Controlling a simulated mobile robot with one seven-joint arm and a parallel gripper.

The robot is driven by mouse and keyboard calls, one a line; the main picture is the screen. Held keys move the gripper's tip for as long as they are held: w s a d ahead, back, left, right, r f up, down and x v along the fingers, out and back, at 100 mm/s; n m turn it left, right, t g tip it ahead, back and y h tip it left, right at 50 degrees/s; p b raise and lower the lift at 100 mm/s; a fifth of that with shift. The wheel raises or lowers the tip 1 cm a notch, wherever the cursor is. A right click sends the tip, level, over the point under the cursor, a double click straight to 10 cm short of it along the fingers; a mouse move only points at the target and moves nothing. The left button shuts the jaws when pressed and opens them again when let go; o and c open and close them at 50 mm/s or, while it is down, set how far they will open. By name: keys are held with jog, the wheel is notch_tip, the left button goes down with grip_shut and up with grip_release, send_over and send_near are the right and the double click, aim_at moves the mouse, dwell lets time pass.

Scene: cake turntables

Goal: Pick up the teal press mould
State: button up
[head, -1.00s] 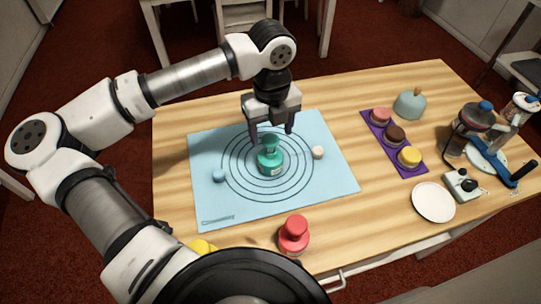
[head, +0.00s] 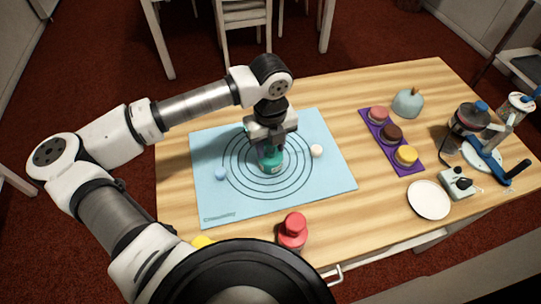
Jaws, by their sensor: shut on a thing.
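The teal press mould (head: 271,162) stands upright near the centre of the printed rings on the light blue mat (head: 330,180). My gripper (head: 269,145) has come down over it from above. Its jaws are shut on the upper part of the mould, which they mostly hide. The mould's lower body shows below the fingers and appears to rest on the mat.
A small blue piece (head: 221,174) and a pale pink piece (head: 317,151) lie on the mat. A red press mould (head: 293,231) stands at the front edge. A purple tray (head: 415,170) with coloured rounds, a white plate (head: 429,200) and a grey-blue dome (head: 408,102) are right.

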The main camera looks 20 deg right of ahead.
jog(key=c, duration=0.3)
jog(key=shift+c, duration=0.2)
jog(key=shift+r, duration=0.15)
notch_tip(320, 180, up, 20)
jog(key=b, duration=0.3)
jog(key=shift+b, duration=0.35)
